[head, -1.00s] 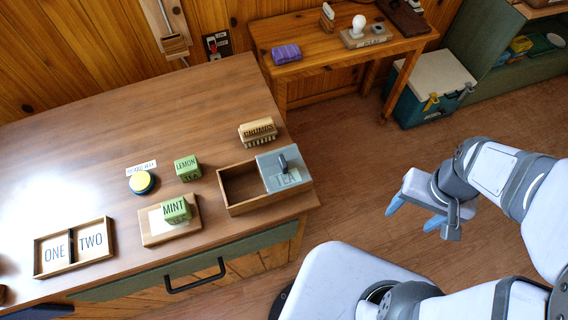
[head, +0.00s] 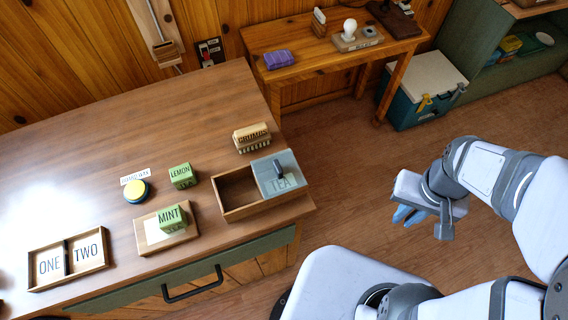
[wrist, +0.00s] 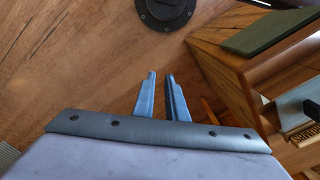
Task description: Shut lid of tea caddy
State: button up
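The tea caddy (head: 259,210) is a wooden box at the right front corner of the wooden worktop. Its grey-blue lid (head: 288,183), marked TEA and with a dark handle, covers the right part; the left part is uncovered and looks empty. In the wrist view a grey panel at the right edge, seemingly the lid (wrist: 298,101), is partly cut off. My gripper (head: 402,216) is over the floor, well to the right of the caddy, touching nothing. In the wrist view its two blue fingers (wrist: 161,76) are close together with a narrow empty gap.
A green MINT block (head: 171,218) sits on a wooden board, with a green LEMON block (head: 182,176), a yellow-topped round item (head: 135,190) and a ONE/TWO tray (head: 68,281) nearby. A CRUMBS brush (head: 252,137) lies behind the caddy. Open floor separates my gripper from the worktop.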

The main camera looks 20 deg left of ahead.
jog(key=a+f, duration=0.1)
jog(key=a+f+n+b, duration=0.1)
jog(key=a+f+n, duration=0.1)
jog(key=shift+s+a+f+g, duration=0.15)
jog(key=shift+s+a+g, duration=0.15)
jog(key=shift+a+g, duration=0.1)
grip_shut()
jog(key=w+a+r+y+b, duration=0.1)
jog(key=w+a+r+b, duration=0.15)
jog(key=w+a, duration=0.8)
jog(key=w+a+r+m+y, duration=0.2)
jog(key=w+a+r+m, duration=0.15)
jog(key=a+r, duration=0.45)
jog(key=s+r+m+g, duration=0.2)
jog(key=s+r+m, duration=0.2)
jog(key=m, duration=0.4)
jog(key=shift+s+a+p, duration=0.15)
jog(key=shift+s+p, duration=0.25)
jog(key=shift+s, duration=0.35)
jog(key=shift+f, duration=0.1)
